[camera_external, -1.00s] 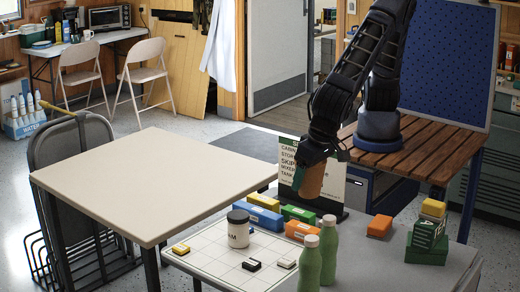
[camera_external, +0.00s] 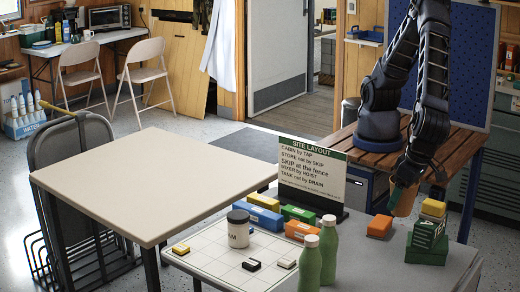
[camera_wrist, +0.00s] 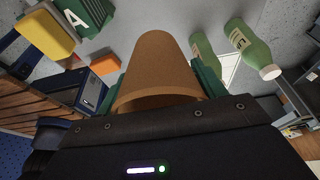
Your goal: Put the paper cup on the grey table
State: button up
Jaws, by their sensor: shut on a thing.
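The brown paper cup (camera_external: 405,200) is held in my gripper (camera_external: 404,190), which is shut on it. In the wrist view the cup (camera_wrist: 156,62) fills the middle between the green fingers. The cup is above the right part of the grey table (camera_external: 452,262), between the orange block and the stacked blocks. It looks slightly tilted in the outside view. Whether its base touches the tabletop, I cannot tell.
An orange block (camera_external: 379,227) is left of the cup, and green blocks (camera_external: 428,241) with a yellow one on top are right. A cream table (camera_external: 150,180) is beyond.

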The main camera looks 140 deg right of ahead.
notch_tip(320, 180, down, 21)
jog(key=shift+r, duration=0.1)
dwell(0.6)
jog(key=o, duration=0.9)
jog(key=shift+o, duration=0.2)
jog(key=v, duration=1.2)
